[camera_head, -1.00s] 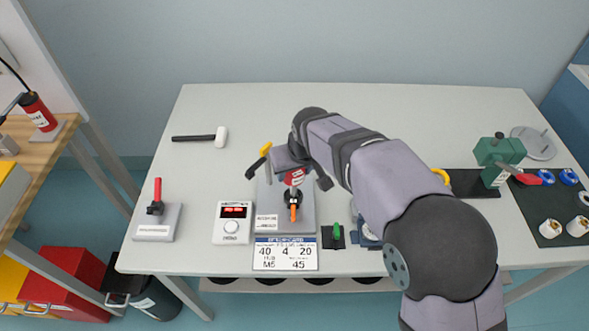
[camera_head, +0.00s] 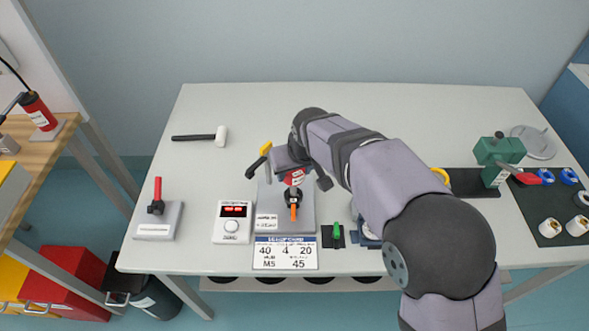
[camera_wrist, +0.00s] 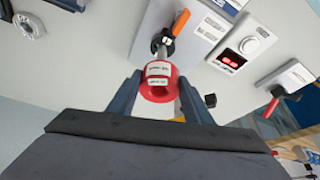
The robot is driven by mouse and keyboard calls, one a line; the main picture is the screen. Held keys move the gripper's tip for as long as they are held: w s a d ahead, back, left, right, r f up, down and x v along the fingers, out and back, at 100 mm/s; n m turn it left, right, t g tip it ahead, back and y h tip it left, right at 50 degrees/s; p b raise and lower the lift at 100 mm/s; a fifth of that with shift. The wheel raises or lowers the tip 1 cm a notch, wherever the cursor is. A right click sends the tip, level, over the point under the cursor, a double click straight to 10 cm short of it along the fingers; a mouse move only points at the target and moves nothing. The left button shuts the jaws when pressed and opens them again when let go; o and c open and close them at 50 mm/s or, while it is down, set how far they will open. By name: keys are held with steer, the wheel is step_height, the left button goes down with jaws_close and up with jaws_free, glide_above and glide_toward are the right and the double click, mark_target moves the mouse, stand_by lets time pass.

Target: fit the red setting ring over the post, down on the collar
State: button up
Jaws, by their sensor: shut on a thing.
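My gripper (camera_wrist: 155,97) is shut on the red setting ring (camera_wrist: 160,95), which has white labels on its side; the ring also shows in the head view (camera_head: 294,177). The grey post (camera_wrist: 163,52) shows just beyond the ring and leads to a black collar (camera_head: 292,196) with an orange lever (camera_head: 294,212), on a grey base plate (camera_head: 306,215). The ring is above the collar, apart from it. Whether the post's tip is inside the ring is hidden by the ring and gripper.
A yellow-handled black lever (camera_head: 262,155) stands just left of my gripper. A display box with red digits (camera_head: 233,222) and a red-handled station (camera_head: 157,220) stand to the left. A mallet (camera_head: 205,136) lies behind.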

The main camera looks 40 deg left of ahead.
mark_target(294, 190)
steer(key=shift+f+b, duration=2.35)
steer(key=shift+f, duration=1.6)
steer(key=o, duration=1.2)
steer(key=shift+r, duration=0.1)
steer(key=shift+b+v, duration=0.7)
steer(key=shift+v, duration=2.9)
steer(key=shift+d, duration=0.1)
